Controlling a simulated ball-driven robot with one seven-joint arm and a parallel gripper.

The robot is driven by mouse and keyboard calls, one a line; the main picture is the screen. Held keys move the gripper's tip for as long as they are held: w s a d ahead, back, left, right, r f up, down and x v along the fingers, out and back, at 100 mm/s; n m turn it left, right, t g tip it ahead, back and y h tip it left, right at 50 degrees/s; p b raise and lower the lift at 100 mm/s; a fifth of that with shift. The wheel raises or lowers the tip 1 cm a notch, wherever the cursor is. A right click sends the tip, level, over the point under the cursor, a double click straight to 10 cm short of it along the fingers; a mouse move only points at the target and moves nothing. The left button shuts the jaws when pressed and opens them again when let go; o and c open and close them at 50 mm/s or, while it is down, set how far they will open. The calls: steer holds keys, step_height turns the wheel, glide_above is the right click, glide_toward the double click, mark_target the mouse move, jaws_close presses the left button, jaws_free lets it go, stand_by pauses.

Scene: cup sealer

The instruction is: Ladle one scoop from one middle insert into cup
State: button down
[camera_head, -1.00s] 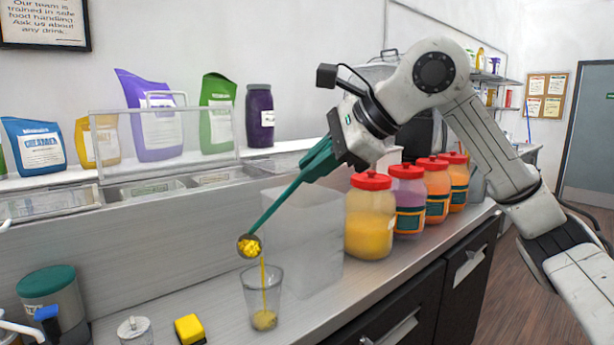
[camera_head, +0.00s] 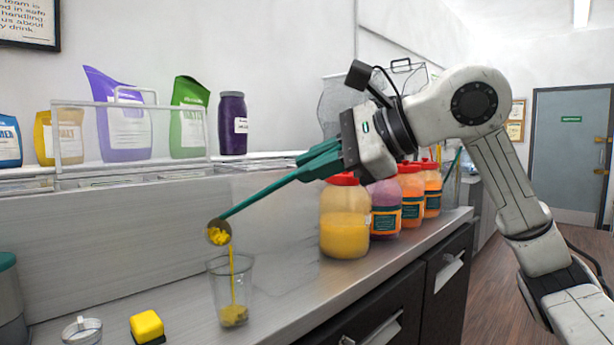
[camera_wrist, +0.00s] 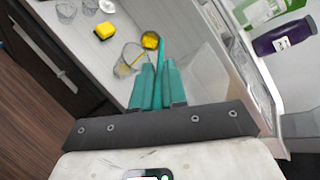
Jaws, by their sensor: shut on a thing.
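My gripper (camera_head: 305,168) has green fingers shut on the green handle of a ladle (camera_head: 262,195). The ladle slants down to the left, with yellow pieces in its round bowl (camera_head: 219,233). The bowl is tilted above the clear cup (camera_head: 230,290). A thin yellow stream runs from the bowl down into the cup, and some yellow lies at the cup's bottom. The cup stands upright on the counter. In the wrist view, the ladle bowl (camera_wrist: 150,40) is beside and over the cup (camera_wrist: 128,60). The inserts (camera_head: 120,182) show only as a thin strip behind the counter's raised back.
A translucent box (camera_head: 285,240) stands right behind the cup. Red-lidded jars (camera_head: 345,225) line the counter to the right. Bags and a purple jar (camera_head: 232,125) stand on the back shelf.

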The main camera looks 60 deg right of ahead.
steer(key=s+f+t+b, duration=0.3)
steer(key=f+b, duration=0.4)
steer(key=b, duration=0.5)
steer(key=shift+s+a+f+t+b, duration=0.2)
steer(key=shift+s+f+t+b, duration=0.15)
steer(key=shift+s, duration=0.25)
steer(key=shift+r, duration=0.1)
stand_by(0.8)
